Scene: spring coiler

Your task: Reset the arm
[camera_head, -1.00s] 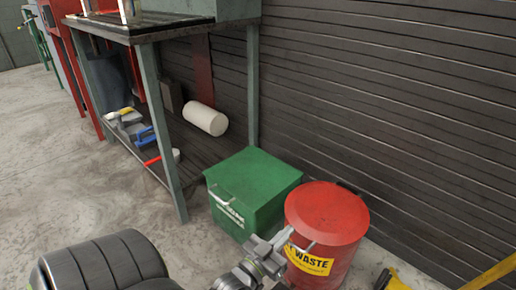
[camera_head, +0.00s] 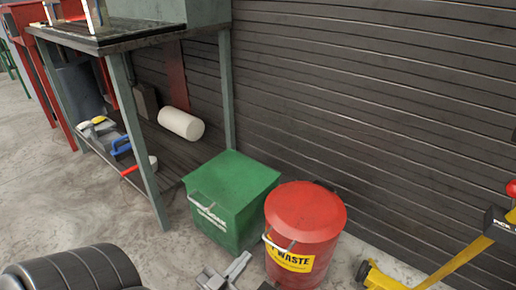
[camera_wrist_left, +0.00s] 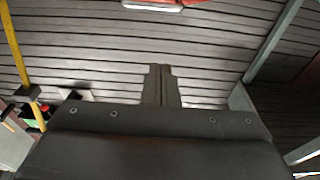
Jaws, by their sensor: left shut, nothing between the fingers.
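My left gripper (camera_head: 222,274) shows at the bottom of the head view, grey, just in front of the red waste can (camera_head: 306,222) and the green box (camera_head: 232,196). In the left wrist view its two fingers (camera_wrist_left: 160,84) lie together, with nothing between them. Whether it touches the can or box cannot be told. My right gripper is in neither view.
A workbench (camera_head: 140,36) with a lower shelf holding a white roll (camera_head: 181,124) and tools stands at the left. A yellow-framed item (camera_head: 462,262) stands at the right. A black ribbed object (camera_head: 75,270) is at the bottom left. A dark slatted wall closes the back.

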